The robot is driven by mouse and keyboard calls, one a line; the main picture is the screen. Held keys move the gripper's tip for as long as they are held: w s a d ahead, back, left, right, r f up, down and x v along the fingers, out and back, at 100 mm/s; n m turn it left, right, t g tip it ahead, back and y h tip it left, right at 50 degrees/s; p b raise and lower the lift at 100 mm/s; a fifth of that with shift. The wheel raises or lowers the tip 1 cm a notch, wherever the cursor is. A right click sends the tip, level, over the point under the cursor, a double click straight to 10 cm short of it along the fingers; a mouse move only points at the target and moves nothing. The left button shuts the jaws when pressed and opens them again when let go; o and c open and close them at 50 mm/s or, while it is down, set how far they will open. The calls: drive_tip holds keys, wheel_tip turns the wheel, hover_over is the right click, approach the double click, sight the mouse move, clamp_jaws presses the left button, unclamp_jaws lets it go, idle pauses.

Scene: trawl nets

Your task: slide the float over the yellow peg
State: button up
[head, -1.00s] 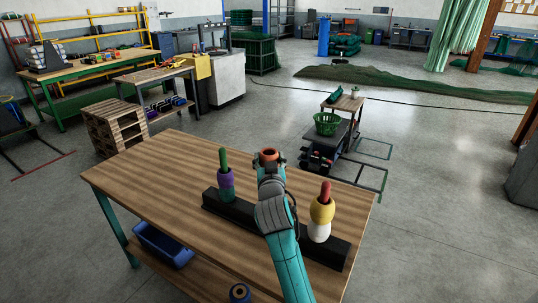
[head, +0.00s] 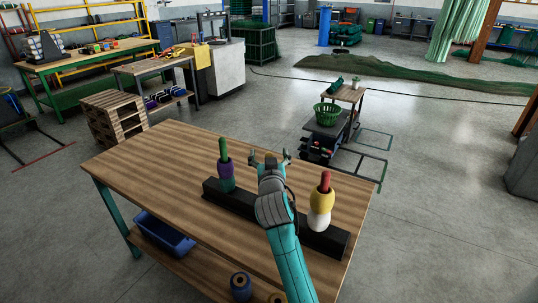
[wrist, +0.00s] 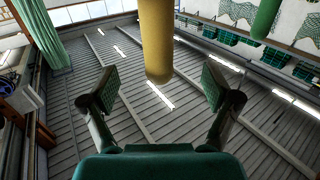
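My gripper (head: 271,156) is open over the middle of the black base (head: 328,238), its two fingers spread and empty. In the wrist view, the yellow peg (wrist: 157,40) stands between the spread finger pads (wrist: 160,92), with its rounded end showing. No float shows on the visible part of that peg. In the head view, the peg and the middle of the base are hidden behind my gripper and arm. The orange-red float that was in my gripper is not seen at the fingers now, and I cannot tell where it rests.
At the left, a green peg (head: 223,147) carries purple and teal floats (head: 226,175). At the right, a red peg (head: 325,180) carries yellow and white floats (head: 321,208). Both stand close beside my arm. The left of the wooden table (head: 150,165) is clear.

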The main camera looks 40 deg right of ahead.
drive_tip(key=v, duration=1.2)
idle(1.0)
